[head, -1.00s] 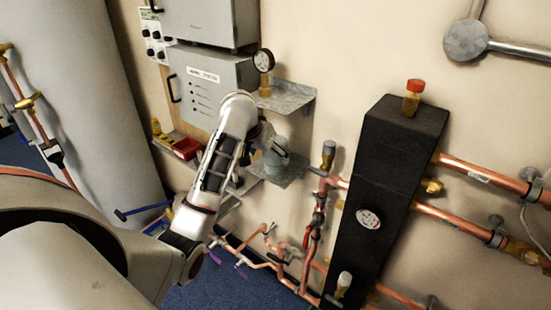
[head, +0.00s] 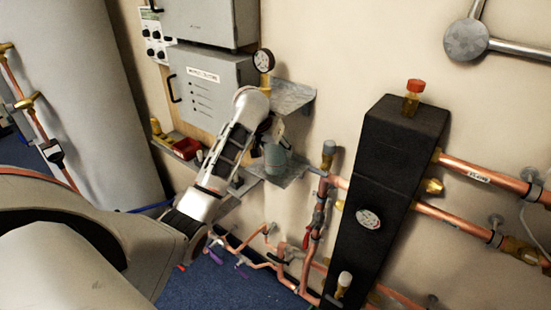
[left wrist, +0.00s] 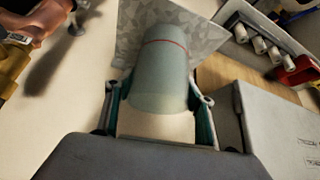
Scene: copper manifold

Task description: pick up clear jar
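The clear jar (head: 276,157) is a bluish, see-through cylinder at the small lower metal shelf (head: 296,170) on the wall. In the left wrist view the jar (left wrist: 160,78) fills the middle, with a thin red line near its far end. My left gripper (head: 273,138) is right at the jar in the head view. In the left wrist view my left gripper (left wrist: 158,100) has its two fingers spread wide, one on each side of the jar's near part. I see no clear grip; whether either finger touches the glass is hard to tell. My right gripper is not in view.
An upper metal shelf (head: 292,97) sits just above, beside a round gauge (head: 263,61). A grey control box (head: 207,88) and a red bin (head: 187,148) are to the left. Copper pipes (head: 316,225) and a black manifold block (head: 388,175) stand to the right.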

